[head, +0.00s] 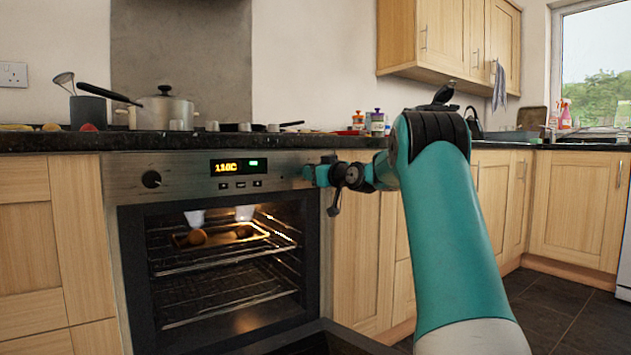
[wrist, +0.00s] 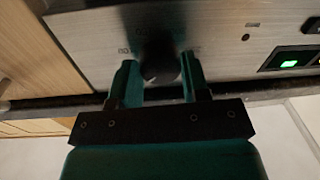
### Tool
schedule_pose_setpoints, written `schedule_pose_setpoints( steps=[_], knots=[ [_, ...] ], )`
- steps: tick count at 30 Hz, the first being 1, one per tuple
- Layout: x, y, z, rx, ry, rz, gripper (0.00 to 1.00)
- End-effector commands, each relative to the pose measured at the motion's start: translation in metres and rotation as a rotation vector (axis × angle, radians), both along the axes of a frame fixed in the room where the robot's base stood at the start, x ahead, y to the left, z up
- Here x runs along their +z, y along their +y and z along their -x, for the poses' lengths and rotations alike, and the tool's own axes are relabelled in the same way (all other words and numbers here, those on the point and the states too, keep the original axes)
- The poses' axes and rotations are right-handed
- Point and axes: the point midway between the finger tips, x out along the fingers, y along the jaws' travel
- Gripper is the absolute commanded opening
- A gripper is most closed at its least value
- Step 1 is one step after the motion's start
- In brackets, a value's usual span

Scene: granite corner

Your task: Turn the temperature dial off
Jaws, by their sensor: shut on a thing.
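A dark round dial (wrist: 160,64) on the oven's steel panel sits between the two teal fingers of my gripper (wrist: 159,80) in the wrist view. The fingers are shut on it from both sides. Small markings around the dial are too blurred to read fully. In the head view my gripper (head: 309,173) is at the panel's right end and hides this dial. The lit orange display (head: 225,168) reads roughly 110C, with a green light beside it.
The oven (head: 215,262) is open and lit, with a tray of food (head: 215,236) on a rack. Its lowered door (head: 318,341) juts out in front. A dark worktop (head: 230,141) above holds a steel pot (head: 165,109) and several other items.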

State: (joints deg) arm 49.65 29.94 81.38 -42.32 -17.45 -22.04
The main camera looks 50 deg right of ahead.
Motion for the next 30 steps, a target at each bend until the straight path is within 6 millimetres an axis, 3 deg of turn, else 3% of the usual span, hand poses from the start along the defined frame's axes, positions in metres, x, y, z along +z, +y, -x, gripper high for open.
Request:
schedule_pose_setpoints(
  steps=[18,30],
  knots=[
    [-0.0038,-0.0002,-0.0002,0.001,0.136,0.551,0.19],
    [-0.0019,-0.0003,-0.0001,0.002,0.191,0.777,0.19]
  ],
)
